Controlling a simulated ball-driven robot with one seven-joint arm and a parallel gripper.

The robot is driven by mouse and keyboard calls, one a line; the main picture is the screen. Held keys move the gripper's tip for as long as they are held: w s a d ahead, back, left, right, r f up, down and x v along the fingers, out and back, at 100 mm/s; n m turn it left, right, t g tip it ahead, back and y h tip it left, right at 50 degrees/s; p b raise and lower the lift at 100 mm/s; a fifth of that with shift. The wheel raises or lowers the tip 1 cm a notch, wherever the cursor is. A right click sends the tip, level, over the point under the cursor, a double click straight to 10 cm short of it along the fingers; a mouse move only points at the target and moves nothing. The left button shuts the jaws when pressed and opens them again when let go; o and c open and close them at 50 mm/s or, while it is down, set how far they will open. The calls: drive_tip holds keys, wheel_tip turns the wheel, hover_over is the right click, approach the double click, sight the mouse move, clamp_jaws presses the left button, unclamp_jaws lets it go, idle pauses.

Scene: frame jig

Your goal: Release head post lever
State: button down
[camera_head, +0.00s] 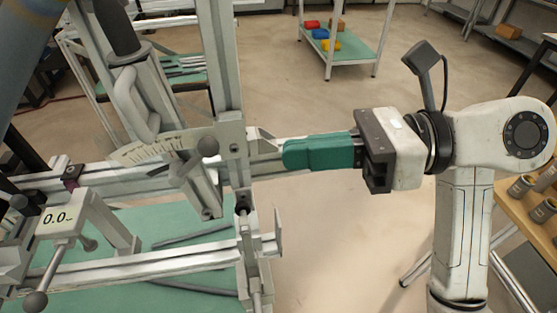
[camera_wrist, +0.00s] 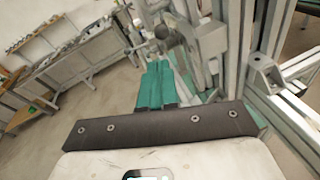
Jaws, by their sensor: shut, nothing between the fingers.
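My gripper (camera_head: 288,154) is shut and empty, its green fingers pointing left at the aluminium jig. It also shows in the wrist view (camera_wrist: 158,66). A round knob, probably the same one, is beyond the fingertips in the wrist view (camera_wrist: 162,32). I cannot tell from markings which is the head post lever.
A metal bracket (camera_head: 262,140) juts from the post close to my fingertips. A horizontal rail (camera_head: 150,268) crosses the jig below. A shelf with coloured blocks (camera_head: 322,33) stands behind. A wooden table with jars (camera_head: 543,210) is at right. The floor below my gripper is clear.

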drive_tip(key=d+r, duration=0.2)
drive_tip(key=d, duration=0.4)
drive_tip(key=m+g+y+p, duration=0.3)
drive_tip(key=m+y+p, duration=0.75)
drive_tip(key=m, duration=2.35)
approach(192, 161)
wheel_tip(192, 161, up, 6)
drive_tip(key=h+p, duration=0.2)
drive_tip(key=h, duration=0.1)
drive_tip(key=shift+w+a+r, duration=0.1)
drive_tip(key=shift+a+r, duration=0.3)
drive_tip(key=shift+a, duration=0.1)
